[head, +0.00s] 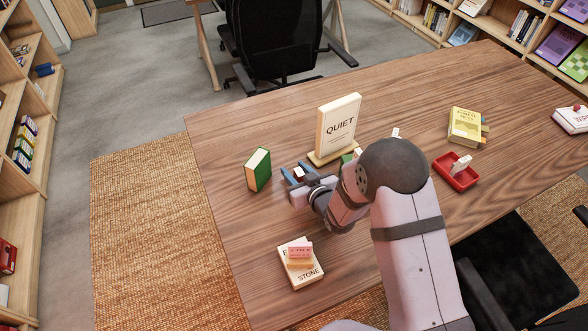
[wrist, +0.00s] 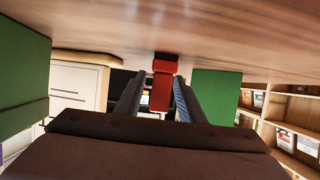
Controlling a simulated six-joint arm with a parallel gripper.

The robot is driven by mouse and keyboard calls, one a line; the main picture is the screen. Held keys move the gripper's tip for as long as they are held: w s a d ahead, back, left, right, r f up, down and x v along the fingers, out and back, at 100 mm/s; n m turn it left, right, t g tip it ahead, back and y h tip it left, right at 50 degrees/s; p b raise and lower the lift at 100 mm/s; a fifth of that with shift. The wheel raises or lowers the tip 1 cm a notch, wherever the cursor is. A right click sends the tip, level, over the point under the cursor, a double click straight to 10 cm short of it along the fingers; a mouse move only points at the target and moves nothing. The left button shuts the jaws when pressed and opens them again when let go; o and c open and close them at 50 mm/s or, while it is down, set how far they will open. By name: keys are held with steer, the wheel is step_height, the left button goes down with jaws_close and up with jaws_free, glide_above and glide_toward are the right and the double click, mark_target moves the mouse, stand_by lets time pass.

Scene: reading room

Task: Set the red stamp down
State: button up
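The red stamp (head: 299,173) is between the fingers of my gripper (head: 298,172), low over the left part of the wooden table. In the wrist view the red stamp (wrist: 161,90) shows upright between the two fingertips of my gripper (wrist: 160,88). A narrow gap shows beside the stamp, so the fingers look open around it. The table fills the top of the wrist view, and the stamp's wider end meets the wood there; it appears to stand on the table.
A green book (head: 258,170) stands left of my gripper. A QUIET sign (head: 338,125) stands just behind it. A red tray (head: 446,172) and a yellow book (head: 465,125) are to the right.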

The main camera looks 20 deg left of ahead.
mark_target(301, 177)
steer(key=shift+o, duration=0.4)
steer(key=shift+b+v, duration=0.7)
steer(key=shift+v, duration=2.5)
steer(key=shift+a+r, duration=0.15)
steer(key=shift+s+d+b, duration=0.35)
steer(key=shift+d+b, duration=0.1)
steer(key=shift+d, duration=0.15)
steer(key=shift+s+d+b, duration=0.4)
steer(key=shift+d, duration=0.2)
steer(key=shift+s+d, duration=0.3)
steer(key=shift+d, duration=0.05)
steer(key=shift+a+p+x, duration=0.2)
steer(key=shift+p+x, duration=0.55)
steer(key=shift+x, duration=3)
steer(key=shift+s+r, duration=0.1)
steer(key=shift+s, duration=0.05)
jaws_close()
